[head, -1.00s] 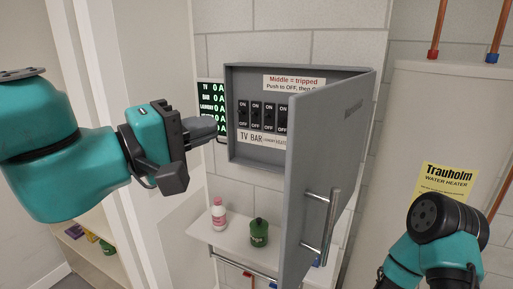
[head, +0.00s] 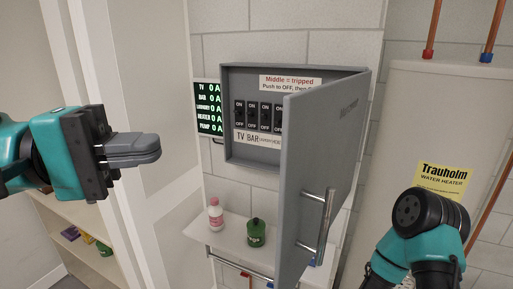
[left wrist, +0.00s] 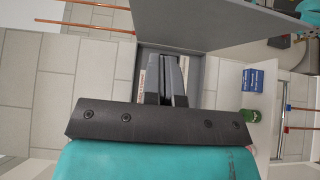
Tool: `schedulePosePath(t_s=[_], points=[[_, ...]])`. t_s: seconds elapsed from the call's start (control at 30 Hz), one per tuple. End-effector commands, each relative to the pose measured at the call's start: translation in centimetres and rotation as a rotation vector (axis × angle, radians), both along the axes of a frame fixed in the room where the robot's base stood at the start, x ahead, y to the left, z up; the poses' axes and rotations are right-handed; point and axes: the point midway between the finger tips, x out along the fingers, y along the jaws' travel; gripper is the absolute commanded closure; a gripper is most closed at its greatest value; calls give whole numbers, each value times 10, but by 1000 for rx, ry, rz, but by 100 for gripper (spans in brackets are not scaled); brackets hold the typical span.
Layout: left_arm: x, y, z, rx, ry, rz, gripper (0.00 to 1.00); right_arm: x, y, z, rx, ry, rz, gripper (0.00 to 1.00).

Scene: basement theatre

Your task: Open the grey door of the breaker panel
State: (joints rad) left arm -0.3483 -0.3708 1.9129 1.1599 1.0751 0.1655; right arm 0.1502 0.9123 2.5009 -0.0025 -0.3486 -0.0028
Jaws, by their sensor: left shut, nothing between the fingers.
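The grey door (head: 318,165) of the breaker panel (head: 226,115) stands swung wide open on its right side, its bar handle (head: 325,225) low on the door. Inside the panel a row of black breakers (head: 265,115) and a label strip show. My left gripper (head: 155,148) is shut and empty, left of the panel and apart from the door. In the left wrist view the door (left wrist: 215,20) shows at the top, beyond the shut fingers (left wrist: 173,75). My right arm shows at the lower right; its gripper fingers are not in view.
A display (head: 209,107) hangs left of the panel. Below, a white shelf (head: 225,234) holds a pink-and-white bottle (head: 215,214) and a green container (head: 256,232). A water heater (head: 440,110) stands at right. A white door frame (head: 125,130) is behind my left gripper.

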Motion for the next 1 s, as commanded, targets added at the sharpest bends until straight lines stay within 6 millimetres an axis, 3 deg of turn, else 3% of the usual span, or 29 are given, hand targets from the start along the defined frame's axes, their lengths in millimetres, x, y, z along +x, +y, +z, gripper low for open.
schedulePosePath(t_s=[0.37,1.0], points=[[3,-18,0,0,-1,-3,100,0,0,0,0,0,0,57],[17,-103,0,1,-1,-4,100,0,0,0,0,0,0,57]])
